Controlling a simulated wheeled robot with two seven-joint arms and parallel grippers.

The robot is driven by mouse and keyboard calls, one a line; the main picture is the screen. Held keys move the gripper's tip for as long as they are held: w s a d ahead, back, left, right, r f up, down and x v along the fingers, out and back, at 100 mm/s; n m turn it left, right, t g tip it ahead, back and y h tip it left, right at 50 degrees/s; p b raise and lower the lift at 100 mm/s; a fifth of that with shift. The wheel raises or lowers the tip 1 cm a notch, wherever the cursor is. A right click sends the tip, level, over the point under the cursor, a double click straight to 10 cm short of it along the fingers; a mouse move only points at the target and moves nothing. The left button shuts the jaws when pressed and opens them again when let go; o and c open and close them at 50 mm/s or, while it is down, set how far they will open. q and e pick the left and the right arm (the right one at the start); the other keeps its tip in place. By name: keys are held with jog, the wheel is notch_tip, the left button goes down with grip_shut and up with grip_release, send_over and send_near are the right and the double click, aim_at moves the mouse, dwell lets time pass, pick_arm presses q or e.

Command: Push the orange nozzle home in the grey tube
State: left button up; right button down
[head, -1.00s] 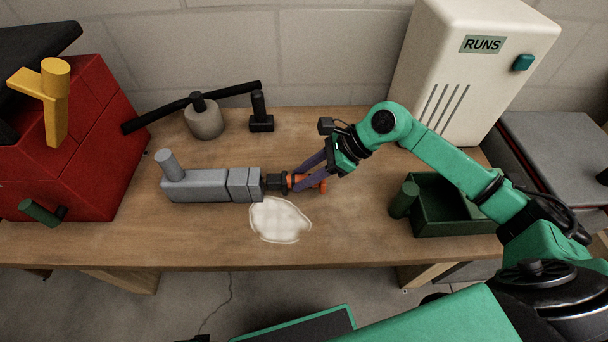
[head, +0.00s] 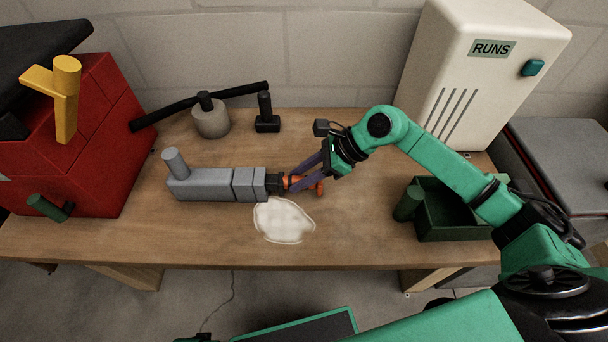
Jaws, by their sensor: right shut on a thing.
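The grey tube (head: 213,185) lies along the bench left of centre, with a short upright grey peg at its left end. A dark collar (head: 274,183) shows at its right end. The orange nozzle (head: 318,188) is in line with the tube, against or very close to the collar. I cannot tell how far the nozzle goes in, as the fingers cover part of it. My right gripper (head: 303,177) comes from the upper right and is shut on the nozzle. My left gripper is not in view.
A white patch (head: 284,220) lies on the wooden bench (head: 150,237) just in front of the nozzle. A green bin (head: 455,229) stands right, a red box (head: 85,150) left. A pale heater (head: 475,75) and a grey weight with a black bar (head: 211,119) are behind.

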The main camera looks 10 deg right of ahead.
jog(key=shift+w+a, duration=0.2)
jog(key=shift+a, duration=0.65)
jog(key=shift+c, duration=2.2)
grip_release()
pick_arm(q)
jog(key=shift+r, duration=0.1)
pick_arm(e)
jog(key=shift+d+r, duration=0.2)
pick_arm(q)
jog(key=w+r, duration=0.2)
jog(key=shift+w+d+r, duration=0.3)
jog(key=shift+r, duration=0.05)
pick_arm(e)
jog(key=v, duration=1.4)
jog(key=shift+r, duration=0.15)
